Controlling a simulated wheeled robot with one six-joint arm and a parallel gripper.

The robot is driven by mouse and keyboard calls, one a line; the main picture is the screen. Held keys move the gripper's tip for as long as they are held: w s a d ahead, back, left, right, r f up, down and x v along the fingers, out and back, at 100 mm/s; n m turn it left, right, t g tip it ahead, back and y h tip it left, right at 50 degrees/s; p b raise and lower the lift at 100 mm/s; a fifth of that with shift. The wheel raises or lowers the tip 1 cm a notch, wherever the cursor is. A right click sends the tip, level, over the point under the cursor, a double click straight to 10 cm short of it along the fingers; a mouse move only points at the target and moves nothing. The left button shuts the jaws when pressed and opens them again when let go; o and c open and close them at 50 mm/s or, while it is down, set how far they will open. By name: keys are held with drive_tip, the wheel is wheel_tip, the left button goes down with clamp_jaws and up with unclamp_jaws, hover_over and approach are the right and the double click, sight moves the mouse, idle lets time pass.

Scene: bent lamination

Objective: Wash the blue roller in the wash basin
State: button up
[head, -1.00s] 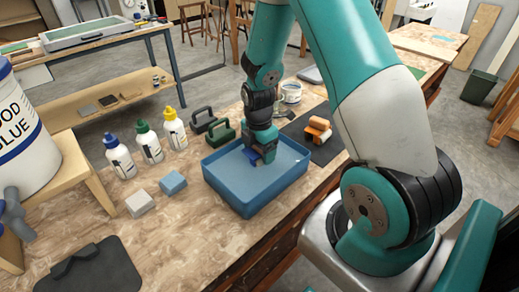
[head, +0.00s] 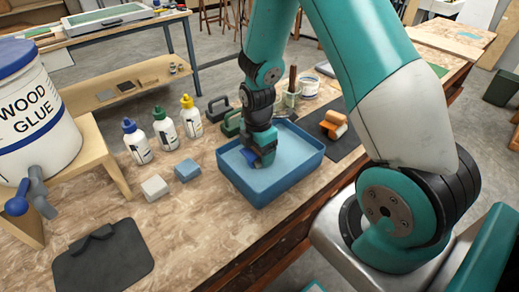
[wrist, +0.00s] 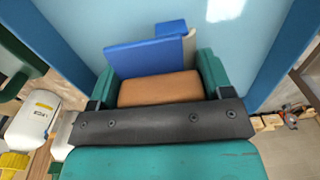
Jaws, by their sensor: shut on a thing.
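The wash basin (head: 290,178) is a blue rectangular tray on the workbench, with pale blue water inside. My gripper (head: 262,152) reaches down inside its walls, nearer the left side. It is shut on the blue roller (head: 250,157), whose blue part shows at the fingertips. In the wrist view my gripper (wrist: 160,85) has its teal fingers either side of a brown block-like part, with the blue roller's flat blue part (wrist: 150,55) beyond it over the water. How deep the roller sits in the water I cannot tell.
An orange roller (head: 334,124) lies on a dark mat right of the basin. Green (head: 230,122) and black (head: 217,108) handled tools stand behind-left. Capped bottles (head: 164,130), a blue block (head: 187,171) and a grey block (head: 155,187) stand left. A jar (head: 291,93) stands behind.

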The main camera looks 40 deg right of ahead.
drive_tip(key=shift+w+d+p, duration=0.1)
drive_tip(key=shift+d+p, duration=0.2)
drive_tip(key=shift+d, duration=2.7)
drive_tip(key=shift+a, duration=0.1)
drive_tip(key=shift+a, duration=2.9)
drive_tip(key=shift+d+p, duration=0.45)
drive_tip(key=shift+d, duration=2.55)
drive_tip(key=shift+a+r+p, duration=0.5)
drive_tip(key=shift+r+p, duration=0.4)
drive_tip(key=shift+r, duration=0.15)
drive_tip(key=shift+a+r+p, duration=0.5)
drive_tip(key=shift+r+p, duration=0.4)
drive_tip(key=shift+r, duration=0.2)
drive_tip(key=shift+a+r+p, duration=0.5)
drive_tip(key=shift+r+p, duration=0.4)
drive_tip(key=shift+r, duration=0.15)
